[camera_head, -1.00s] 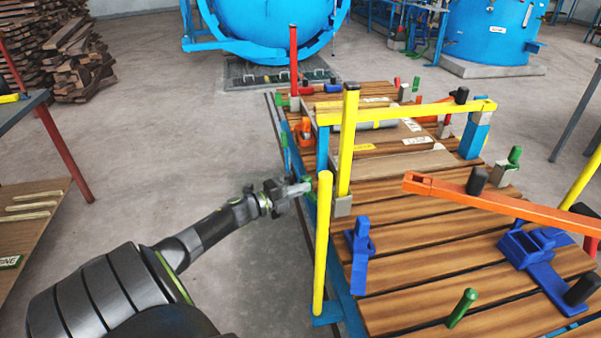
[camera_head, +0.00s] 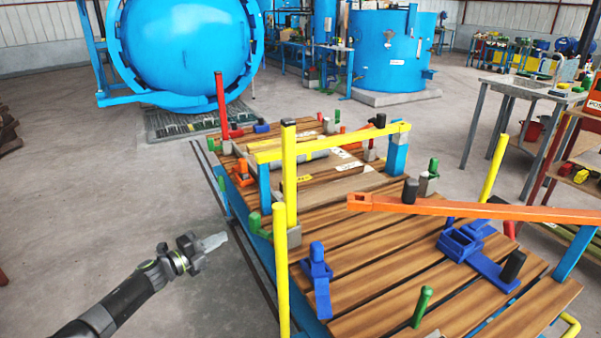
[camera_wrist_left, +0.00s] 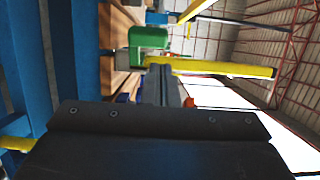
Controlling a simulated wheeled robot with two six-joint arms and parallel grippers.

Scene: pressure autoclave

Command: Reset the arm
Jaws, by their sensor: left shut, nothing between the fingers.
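My left arm comes in from the lower left in the head view. Its gripper (camera_head: 214,241) is shut and empty, over the bare floor just left of the wooden-decked cart (camera_head: 350,290). In the left wrist view the shut fingers (camera_wrist_left: 162,84) point toward a green handle (camera_wrist_left: 148,38) and a yellow bar (camera_wrist_left: 225,67); I cannot tell the exact distance, but in the head view the gripper stands apart from the cart. My right gripper is not in view.
The cart carries a yellow frame (camera_head: 335,143), an orange bar (camera_head: 470,208), blue clamps (camera_head: 317,270) and a yellow post (camera_head: 281,265) near the gripper. A blue autoclave (camera_head: 185,45) stands behind. A grey table (camera_head: 520,90) is at right. Floor left of the cart is clear.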

